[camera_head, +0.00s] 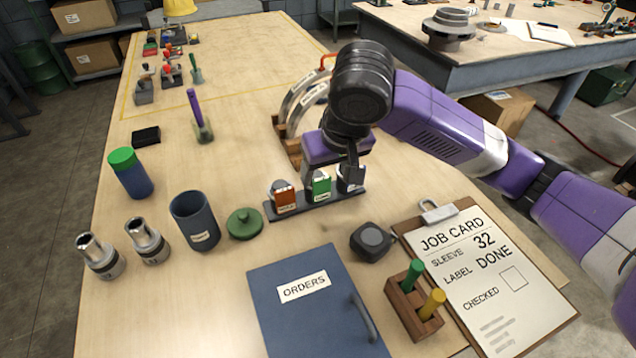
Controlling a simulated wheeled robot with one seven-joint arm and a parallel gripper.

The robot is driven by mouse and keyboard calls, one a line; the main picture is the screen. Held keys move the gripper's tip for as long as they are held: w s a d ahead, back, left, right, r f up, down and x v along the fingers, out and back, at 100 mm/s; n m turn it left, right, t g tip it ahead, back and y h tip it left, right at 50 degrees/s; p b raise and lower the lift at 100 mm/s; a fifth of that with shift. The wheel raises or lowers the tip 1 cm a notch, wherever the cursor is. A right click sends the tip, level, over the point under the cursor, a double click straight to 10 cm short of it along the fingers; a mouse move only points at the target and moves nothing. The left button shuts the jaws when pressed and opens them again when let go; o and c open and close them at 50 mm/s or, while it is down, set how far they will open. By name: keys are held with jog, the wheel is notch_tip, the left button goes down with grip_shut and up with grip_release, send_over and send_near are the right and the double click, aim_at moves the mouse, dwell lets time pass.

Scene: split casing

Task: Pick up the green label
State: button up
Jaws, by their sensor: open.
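The green label (321,187), a small green block with a white front, stands in a dark rack (335,199) near the middle of the table. An orange label (284,198) stands to its left in the same rack, and a white-and-dark one (348,182) to its right. My gripper (331,173) points down over the rack, its fingers open and seen on either side of the green label. I cannot tell whether they touch it. The gripper partly hides the back of the labels.
A dark tape measure (371,241), a blue ORDERS folder (312,308) and a job card clipboard (485,270) lie in front. A green lid (244,223) and a dark cup (195,220) stand left. Curved pieces in a wooden holder (290,142) stand close behind.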

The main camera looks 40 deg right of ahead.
aim_at(322, 179)
jog(key=x, duration=0.4)
jog(key=shift+w+a+f, duration=0.1)
jog(key=shift+w+f, duration=0.05)
grip_shut()
